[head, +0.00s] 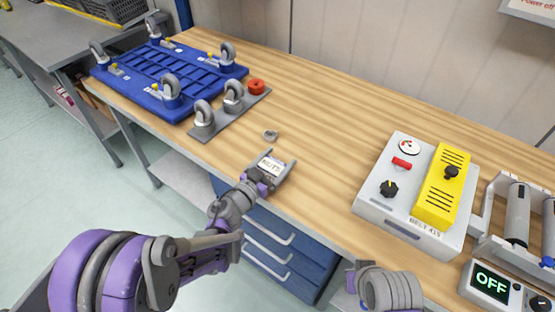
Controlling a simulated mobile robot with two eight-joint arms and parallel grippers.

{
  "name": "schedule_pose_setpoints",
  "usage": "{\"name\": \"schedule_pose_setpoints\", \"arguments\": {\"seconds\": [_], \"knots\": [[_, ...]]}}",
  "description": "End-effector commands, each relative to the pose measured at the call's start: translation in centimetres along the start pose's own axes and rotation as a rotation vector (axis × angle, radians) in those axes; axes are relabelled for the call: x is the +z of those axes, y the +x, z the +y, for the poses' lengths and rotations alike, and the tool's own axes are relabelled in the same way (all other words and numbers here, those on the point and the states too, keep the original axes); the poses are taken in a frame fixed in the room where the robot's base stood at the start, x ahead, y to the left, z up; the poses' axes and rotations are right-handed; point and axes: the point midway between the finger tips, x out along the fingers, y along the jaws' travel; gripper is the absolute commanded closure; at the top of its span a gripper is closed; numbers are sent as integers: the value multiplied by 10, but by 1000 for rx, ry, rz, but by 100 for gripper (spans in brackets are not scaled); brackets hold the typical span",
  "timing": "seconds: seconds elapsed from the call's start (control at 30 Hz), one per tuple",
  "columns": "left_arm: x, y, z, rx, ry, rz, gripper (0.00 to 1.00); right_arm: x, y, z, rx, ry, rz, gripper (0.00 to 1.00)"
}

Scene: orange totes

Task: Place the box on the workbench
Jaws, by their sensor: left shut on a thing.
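A small white box (270,166) with dark lettering sits between the fingers of my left gripper (279,158), which is shut on it. The gripper and box are at the front edge of the wooden workbench (325,150). I cannot tell whether the box touches the top or is held above it. My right gripper (352,282) shows only in part at the bottom, low in front of the bench, and its fingers cannot be made out.
A small grey ring-like part (271,135) lies just beyond the box. A blue wheeled dolly (150,82), a grey plate with casters (228,118) and a red roll (256,87) are at left. A control box (385,212) stands at right. Bare wood lies between.

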Motion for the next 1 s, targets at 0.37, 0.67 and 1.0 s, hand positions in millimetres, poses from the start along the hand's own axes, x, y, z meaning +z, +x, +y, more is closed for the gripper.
{"name": "schedule_pose_setpoints", "arguments": {"seconds": [0.37,0.67,1.0], "knots": [[2,0,0,0,0,0,0,2,3,0,0,0,-1,100],[0,-27,-1,-3,2,-1,0,2,3,0,0,0,-1,100],[0,-98,-1,-3,1,-1,0,6,9,0,0,0,-3,100]]}}
